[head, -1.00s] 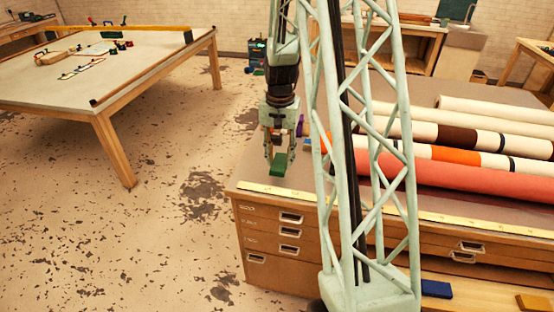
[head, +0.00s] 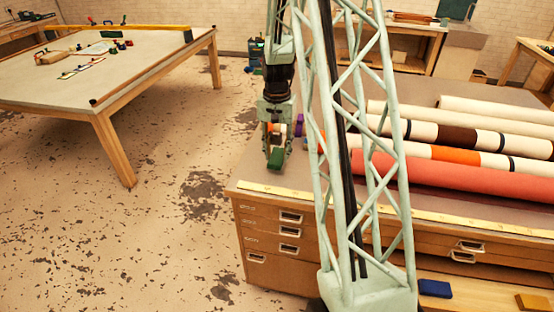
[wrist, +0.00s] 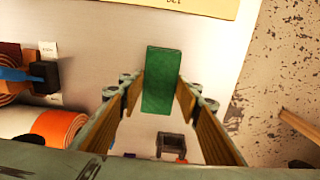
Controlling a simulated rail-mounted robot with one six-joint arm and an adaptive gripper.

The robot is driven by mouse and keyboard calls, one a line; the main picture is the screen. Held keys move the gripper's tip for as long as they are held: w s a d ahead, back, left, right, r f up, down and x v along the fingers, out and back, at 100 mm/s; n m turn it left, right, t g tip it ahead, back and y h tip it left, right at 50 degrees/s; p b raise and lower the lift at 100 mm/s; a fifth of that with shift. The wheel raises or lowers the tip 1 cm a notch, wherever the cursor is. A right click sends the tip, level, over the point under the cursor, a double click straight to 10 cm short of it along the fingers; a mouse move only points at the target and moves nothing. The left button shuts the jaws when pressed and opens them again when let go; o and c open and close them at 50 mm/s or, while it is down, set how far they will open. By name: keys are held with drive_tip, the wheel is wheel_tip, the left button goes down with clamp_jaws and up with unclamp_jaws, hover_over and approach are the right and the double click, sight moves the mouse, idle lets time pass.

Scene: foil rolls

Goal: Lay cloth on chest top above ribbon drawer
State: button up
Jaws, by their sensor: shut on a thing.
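My gripper (head: 275,160) is over the left front corner of the wooden drawer chest's brown top (head: 252,170). It is shut on a green rectangular piece (head: 276,158), which looks like the folded cloth. In the wrist view the green cloth (wrist: 162,80) lies between the ends of my fingers (wrist: 162,85), with a finger along each side. Below it is the pale-looking chest top. I cannot tell whether the cloth touches the surface. Drawers with metal pulls (head: 290,217) are in the chest's front below. Their labels are too small to read, so I cannot tell which is the ribbon drawer.
A yellow strip (head: 290,195) runs along the chest's front edge. Large rolls, including a red one (head: 450,180), lie to the right. A purple item (head: 299,125) stands behind my gripper. In the wrist view a small grey holder (wrist: 171,143) is nearby and the floor (wrist: 285,60) is at right.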

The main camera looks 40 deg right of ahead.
sight(277, 156)
drive_tip(key=shift+f, duration=1.4)
drive_tip(key=shift+f, duration=0.1)
drive_tip(key=o, duration=0.8)
drive_tip(key=shift+o, duration=0.2)
wheel_tip(277, 156, up, 12)
drive_tip(key=shift+a+r, duration=0.1)
drive_tip(key=shift+r, duration=0.15)
